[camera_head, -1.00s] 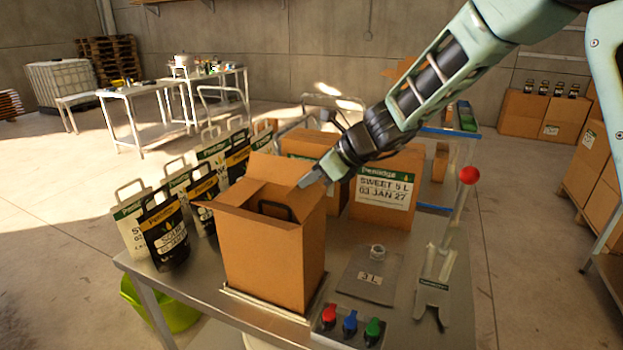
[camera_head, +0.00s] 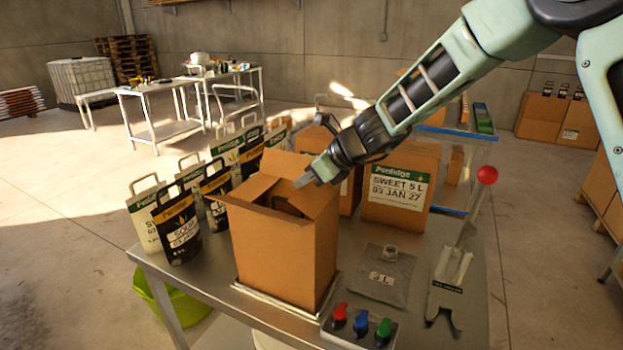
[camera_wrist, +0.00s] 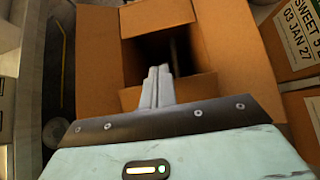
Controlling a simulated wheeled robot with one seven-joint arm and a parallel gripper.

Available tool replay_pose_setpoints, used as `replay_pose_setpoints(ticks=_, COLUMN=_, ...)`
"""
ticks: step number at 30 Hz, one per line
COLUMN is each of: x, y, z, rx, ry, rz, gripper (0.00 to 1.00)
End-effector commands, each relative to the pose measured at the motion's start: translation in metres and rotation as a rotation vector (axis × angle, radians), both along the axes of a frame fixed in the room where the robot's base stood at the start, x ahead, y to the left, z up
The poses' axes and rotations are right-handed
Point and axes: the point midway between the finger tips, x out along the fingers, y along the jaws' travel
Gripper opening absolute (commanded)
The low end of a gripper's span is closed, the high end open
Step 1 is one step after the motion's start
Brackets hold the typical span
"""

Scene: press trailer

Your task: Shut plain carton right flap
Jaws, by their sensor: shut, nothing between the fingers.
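The plain carton (camera_head: 280,250) stands upright on the metal table with its top open.
A labelled carton (camera_head: 399,190) stands close behind at the right. Black and white pouches (camera_head: 178,230) stand at the left.

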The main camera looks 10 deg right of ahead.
Motion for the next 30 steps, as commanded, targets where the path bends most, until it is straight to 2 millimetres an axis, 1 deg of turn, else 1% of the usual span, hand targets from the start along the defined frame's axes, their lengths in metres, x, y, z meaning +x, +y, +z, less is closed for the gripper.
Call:
replay_pose_setpoints(ticks=1, x=0.001, y=0.002, z=-0.005, rx=0.001, ry=0.001, rz=0.0, gripper=0.0)
replay_pose_setpoints(ticks=9, x=0.006, y=0.008, z=-0.014, rx=0.0, ry=0.001, rz=-0.002, gripper=0.0)
replay_pose_setpoints(ticks=30, x=0.007, y=0.009, z=-0.014, rx=0.0, ry=0.0, rz=-0.001, gripper=0.0)
